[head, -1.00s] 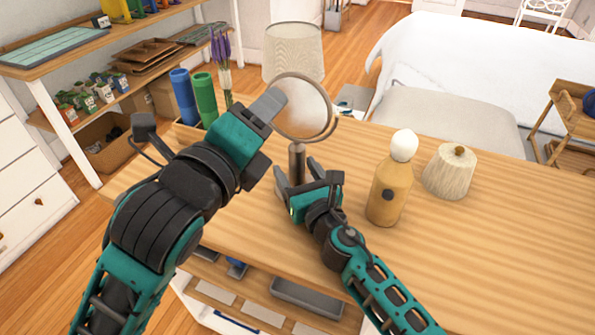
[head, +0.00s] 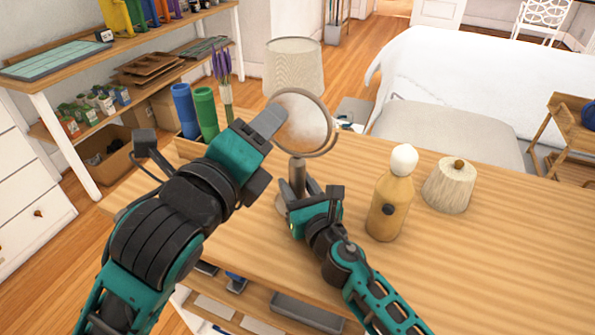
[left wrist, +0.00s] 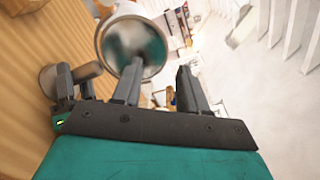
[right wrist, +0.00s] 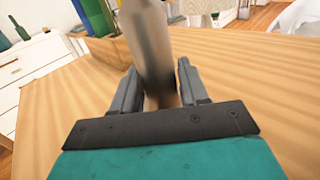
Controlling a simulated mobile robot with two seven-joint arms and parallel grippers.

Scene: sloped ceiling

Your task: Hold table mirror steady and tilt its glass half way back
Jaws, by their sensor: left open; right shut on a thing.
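The table mirror has a round glass (head: 303,124) in a metal rim, on a brown-grey stem with a round foot, standing upright on the wooden table. My right gripper (head: 300,190) is low at the stem and shut on it; the right wrist view shows the stem (right wrist: 148,45) between its fingers. My left gripper (head: 272,118) is open at the left edge of the glass. In the left wrist view one finger overlaps the rim of the glass (left wrist: 128,42); whether it touches is unclear. The foot is partly hidden by the right gripper.
A wooden bottle with a white top (head: 390,195) and a ribbed, knobbed pot (head: 450,186) stand right of the mirror. Blue (head: 185,108) and green (head: 206,112) cylinders stand at the left back. A lamp (head: 294,65) is behind. The right front tabletop is clear.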

